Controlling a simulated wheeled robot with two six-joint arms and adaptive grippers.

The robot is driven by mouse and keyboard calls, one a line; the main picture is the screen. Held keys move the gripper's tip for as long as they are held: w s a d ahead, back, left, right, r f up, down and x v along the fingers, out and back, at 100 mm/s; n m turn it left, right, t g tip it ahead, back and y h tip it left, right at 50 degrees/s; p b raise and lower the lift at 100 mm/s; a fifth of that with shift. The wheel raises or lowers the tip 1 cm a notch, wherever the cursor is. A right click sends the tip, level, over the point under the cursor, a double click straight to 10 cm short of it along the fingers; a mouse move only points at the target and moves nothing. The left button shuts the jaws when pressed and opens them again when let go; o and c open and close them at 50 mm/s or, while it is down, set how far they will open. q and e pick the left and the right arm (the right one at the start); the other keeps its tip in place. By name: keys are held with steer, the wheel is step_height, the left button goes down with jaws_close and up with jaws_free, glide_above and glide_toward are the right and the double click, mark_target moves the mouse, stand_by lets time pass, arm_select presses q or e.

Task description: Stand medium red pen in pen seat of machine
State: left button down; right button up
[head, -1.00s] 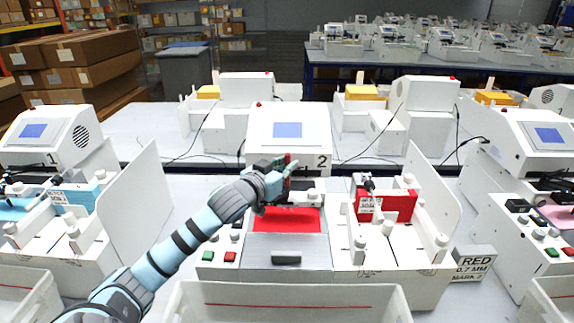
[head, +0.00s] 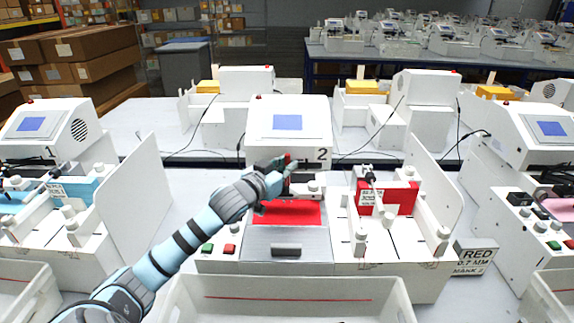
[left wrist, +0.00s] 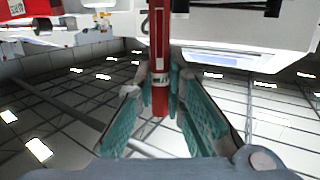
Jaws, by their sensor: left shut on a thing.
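The red pen (head: 288,158) is held in my left gripper (head: 290,166), in front of the white machine marked 2 (head: 262,145). In the left wrist view the pen (left wrist: 159,45) runs lengthwise between the two teal fingers (left wrist: 160,92), which are shut on it. The pen is close to the machine's dark carriage (head: 302,178), above the red sheet (head: 288,212). The pen seat is hidden or too small to make out, and I cannot tell whether the pen touches it. My right gripper is not in view.
A rack with a red block (head: 402,197) stands right of the machine's bed, beside an upright white panel (head: 432,190). A label block (head: 476,256) reads RED 0.7 MM MARK 2. A white tray (head: 290,284) is in front. Similar machines stand on both sides.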

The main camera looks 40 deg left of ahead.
arm_select(q)
steer(key=shift+f+b, duration=1.25)
steer(key=shift+f, duration=1.1)
steer(key=c, duration=1.6)
jaws_free()
steer(key=shift+s+r, duration=0.1)
steer(key=shift+s, duration=0.1)
glide_toward(286, 181)
steer(key=w, duration=0.3)
steer(key=shift+s+a+f, duration=0.1)
steer(key=shift+f, duration=0.15)
